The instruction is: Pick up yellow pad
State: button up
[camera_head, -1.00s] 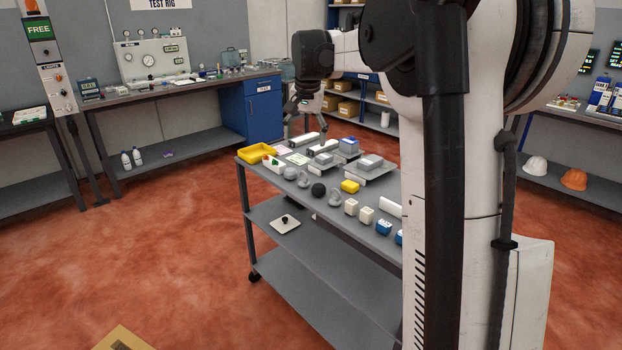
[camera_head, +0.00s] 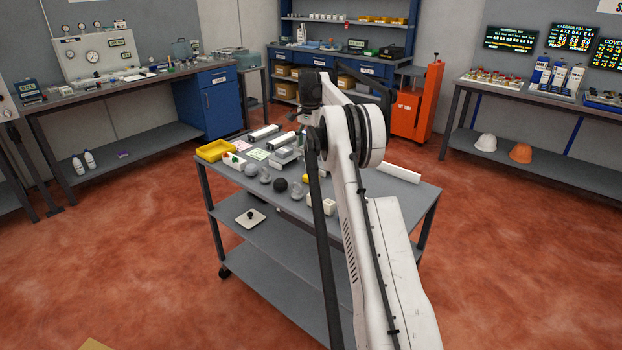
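The yellow pad (camera_head: 305,179) lies on the top of the grey cart (camera_head: 405,190), and only a small part of it shows beside my arm, which hides the rest. My gripper (camera_head: 303,127) hangs from the wrist above the far part of the cart top, over the grey blocks. It is up and away from the pad as seen here. Its fingers are small and partly hidden, so I cannot tell whether they are open or shut.
A yellow tray (camera_head: 215,151) sits at the cart's left corner. A dark ball (camera_head: 281,185), grey rounded parts and a cream block (camera_head: 328,207) stand close to the pad. A white bar (camera_head: 398,173) lies at the right. An orange cabinet (camera_head: 412,108) stands behind.

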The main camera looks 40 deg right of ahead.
aim_at(311, 176)
jog(key=f, duration=0.9)
jog(key=shift+d, duration=0.2)
jog(key=shift+w+d+f+p, duration=0.15)
jog(key=shift+f+p, duration=0.25)
jog(key=shift+f, duration=2.2)
jog(key=c, duration=1)
